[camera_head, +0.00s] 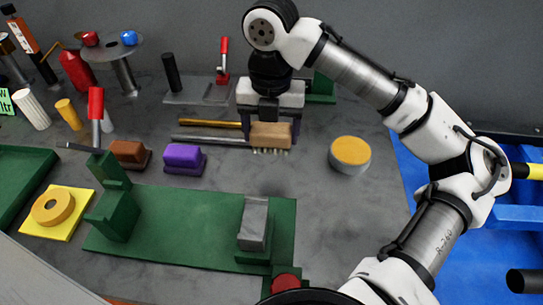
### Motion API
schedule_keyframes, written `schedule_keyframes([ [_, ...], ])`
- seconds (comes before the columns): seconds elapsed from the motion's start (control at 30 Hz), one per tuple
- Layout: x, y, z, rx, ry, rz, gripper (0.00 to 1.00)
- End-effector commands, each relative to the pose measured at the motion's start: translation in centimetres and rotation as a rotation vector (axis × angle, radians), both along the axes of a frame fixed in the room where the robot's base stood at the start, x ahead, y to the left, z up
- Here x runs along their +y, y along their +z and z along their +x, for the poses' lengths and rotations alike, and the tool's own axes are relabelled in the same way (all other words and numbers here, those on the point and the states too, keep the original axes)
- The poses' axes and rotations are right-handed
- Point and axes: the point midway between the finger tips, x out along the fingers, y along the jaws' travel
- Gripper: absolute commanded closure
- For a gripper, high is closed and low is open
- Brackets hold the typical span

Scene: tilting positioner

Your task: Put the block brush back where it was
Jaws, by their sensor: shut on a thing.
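My gripper (270,124) is shut on a block brush (271,137) with a tan wooden back and pale bristles pointing down. The fingers grip it at its left and right ends. The bristles show below the block, and a shadow lies on the bench lower down, so the brush seems to be held above the grey bench top (325,205). Two similar blocks with dark undersides, one brown (128,153) and one purple (183,158), stand on the bench to the left.
A green fixture (165,240) with a grey metal block (254,222) fills the front. A round tin with a yellow top (350,152) stands right of the brush. Rods (210,140) lie left of it. A red-handled clamp (223,60) stands behind. Bare bench lies between brush and fixture.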

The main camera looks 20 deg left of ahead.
Motion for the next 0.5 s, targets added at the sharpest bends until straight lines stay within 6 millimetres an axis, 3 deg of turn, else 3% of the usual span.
schedule_keyframes([
  [0.1, -0.1, -2.4, 0.0, 0.001, 0.000, -0.001, 0.52],
  [0.5, -0.1, -7.0, 0.0, 0.000, -0.002, -0.001, 0.52],
])
